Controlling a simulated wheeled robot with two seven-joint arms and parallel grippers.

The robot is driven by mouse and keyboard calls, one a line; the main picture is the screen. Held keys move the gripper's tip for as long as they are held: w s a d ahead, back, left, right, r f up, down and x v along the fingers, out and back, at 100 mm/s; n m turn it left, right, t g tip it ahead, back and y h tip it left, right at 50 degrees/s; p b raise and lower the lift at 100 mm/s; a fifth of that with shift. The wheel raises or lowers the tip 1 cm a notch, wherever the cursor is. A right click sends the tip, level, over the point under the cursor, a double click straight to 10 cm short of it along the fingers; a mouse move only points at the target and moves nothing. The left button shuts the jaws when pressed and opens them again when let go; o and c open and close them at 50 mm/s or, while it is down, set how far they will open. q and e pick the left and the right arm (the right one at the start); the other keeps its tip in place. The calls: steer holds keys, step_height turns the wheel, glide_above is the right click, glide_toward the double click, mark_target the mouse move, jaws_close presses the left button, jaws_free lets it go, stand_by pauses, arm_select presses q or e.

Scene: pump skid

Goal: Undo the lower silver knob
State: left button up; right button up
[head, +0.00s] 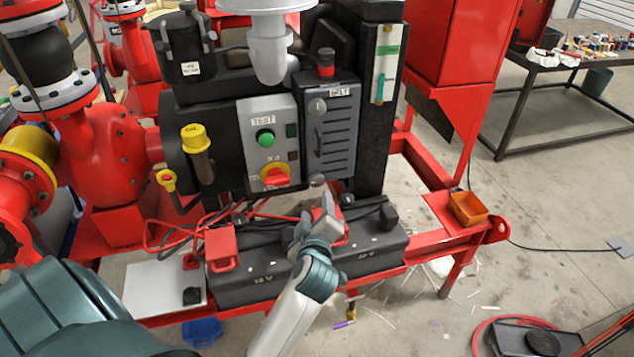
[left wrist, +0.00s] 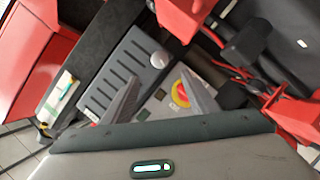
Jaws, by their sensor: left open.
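The lower silver knob (head: 318,180) is a small round knob at the bottom of a dark grey slatted cover (head: 333,140). An upper silver knob (head: 317,106) sits near the cover's top. In the left wrist view the lower knob (left wrist: 159,60) shows just beyond my fingertips, roughly centred between them. My left gripper (head: 327,198) is just below the lower knob in the head view. Its fingers (left wrist: 160,82) are open and empty in the left wrist view. I cannot tell the exact gap to the knob. My right gripper is not in view.
Left of the cover is a grey control box (head: 268,145) with a green button and a red-and-yellow rotary switch (head: 275,176). Black batteries (head: 250,287) with red clamps and cables lie below.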

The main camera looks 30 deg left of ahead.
mark_target(317, 182)
arm_select(q)
steer(key=p+x, duration=0.3)
steer(key=x, duration=0.9)
steer(key=shift+w+a, duration=0.15)
steer(key=shift+w, duration=0.1)
steer(key=shift+p+x, duration=0.3)
steer(key=shift+x, duration=0.6)
steer(key=shift+f, duration=0.15)
steer(key=c, duration=1.1)
steer(key=shift+o, duration=0.2)
